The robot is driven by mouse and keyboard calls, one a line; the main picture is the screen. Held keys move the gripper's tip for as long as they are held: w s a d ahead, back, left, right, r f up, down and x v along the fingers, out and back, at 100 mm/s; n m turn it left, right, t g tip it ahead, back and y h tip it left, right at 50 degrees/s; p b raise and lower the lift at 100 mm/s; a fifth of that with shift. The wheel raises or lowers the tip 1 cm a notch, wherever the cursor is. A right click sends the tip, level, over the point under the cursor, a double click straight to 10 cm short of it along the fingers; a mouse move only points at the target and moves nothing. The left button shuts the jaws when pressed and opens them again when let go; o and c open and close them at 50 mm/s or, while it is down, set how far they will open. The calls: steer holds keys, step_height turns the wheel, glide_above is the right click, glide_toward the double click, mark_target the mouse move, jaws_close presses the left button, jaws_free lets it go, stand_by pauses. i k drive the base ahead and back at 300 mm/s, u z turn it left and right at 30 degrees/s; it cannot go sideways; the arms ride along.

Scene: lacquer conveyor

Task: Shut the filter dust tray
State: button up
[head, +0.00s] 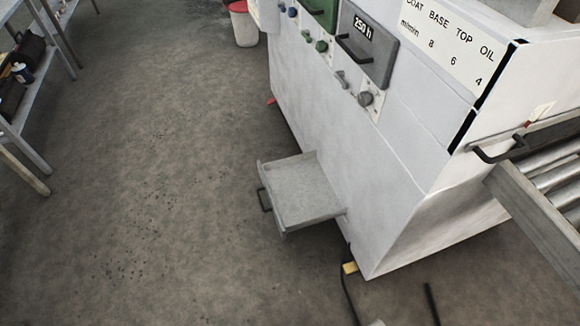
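The filter dust tray (304,192) is a shallow grey metal drawer, low on the side of the white machine (330,130). It is pulled out from the machine's side, over the floor. Its front panel (271,205) faces left and carries a dark handle (264,200). The tray looks empty apart from some speckling on its bottom. My gripper is not in view.
The speckled concrete floor (150,180) in front of the tray is clear. A metal shelf (30,130) stands at the left and a red-rimmed bin (243,24) at the back. A roller conveyor (550,180) adjoins the machine at the right. A dark cable (349,300) lies near its corner.

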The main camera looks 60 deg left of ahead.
mark_target(300, 194)
steer(key=k, duration=0.6)
steer(key=u, duration=2.4)
steer(key=i, duration=1.45)
steer(key=z, duration=0.35)
